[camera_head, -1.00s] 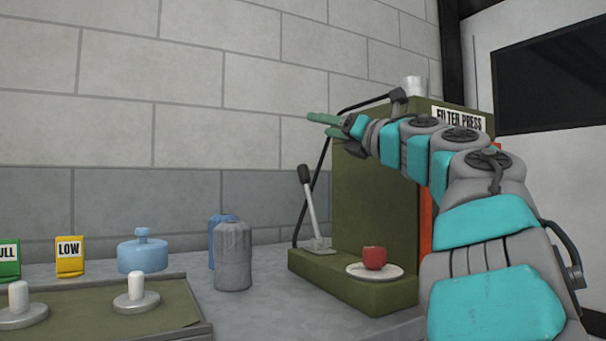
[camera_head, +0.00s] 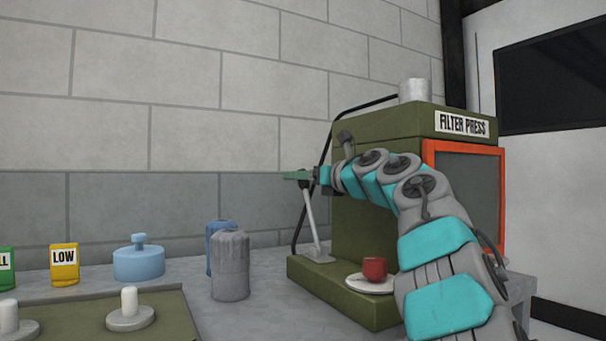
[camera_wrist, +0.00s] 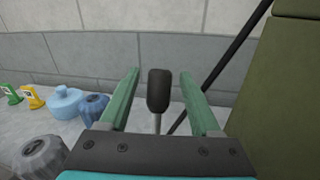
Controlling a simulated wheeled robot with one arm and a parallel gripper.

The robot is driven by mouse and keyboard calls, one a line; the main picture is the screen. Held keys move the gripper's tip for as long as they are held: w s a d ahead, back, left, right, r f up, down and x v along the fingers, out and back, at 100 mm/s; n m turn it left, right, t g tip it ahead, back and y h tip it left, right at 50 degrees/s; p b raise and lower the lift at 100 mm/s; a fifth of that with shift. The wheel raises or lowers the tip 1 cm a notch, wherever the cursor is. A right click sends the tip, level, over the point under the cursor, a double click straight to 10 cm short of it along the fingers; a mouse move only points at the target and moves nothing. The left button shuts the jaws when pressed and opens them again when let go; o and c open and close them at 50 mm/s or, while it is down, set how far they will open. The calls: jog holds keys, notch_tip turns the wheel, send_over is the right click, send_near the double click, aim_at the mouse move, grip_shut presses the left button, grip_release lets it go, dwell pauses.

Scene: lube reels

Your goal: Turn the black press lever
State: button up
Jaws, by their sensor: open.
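The press lever is a light metal rod (camera_head: 311,217) with a black knob (camera_wrist: 159,90). It stands tilted on the base of the green filter press (camera_head: 380,185). My gripper (camera_head: 298,175) is at the height of the knob, which it mostly hides in the head view. In the wrist view my gripper (camera_wrist: 159,92) is open, its two green fingers on either side of the black knob with a gap on each side. The knob appears between the fingers; whether they touch it cannot be told, but gaps show.
A red cup (camera_head: 375,269) on a white saucer (camera_head: 369,284) sits on the press base. A black hose (camera_wrist: 232,58) runs close to the right finger. Grey (camera_head: 231,266) and blue (camera_head: 213,232) canisters stand left of the press. A light blue pot (camera_head: 139,260) is farther left.

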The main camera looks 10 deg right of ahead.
grip_shut()
dwell(0.6)
dwell(0.9)
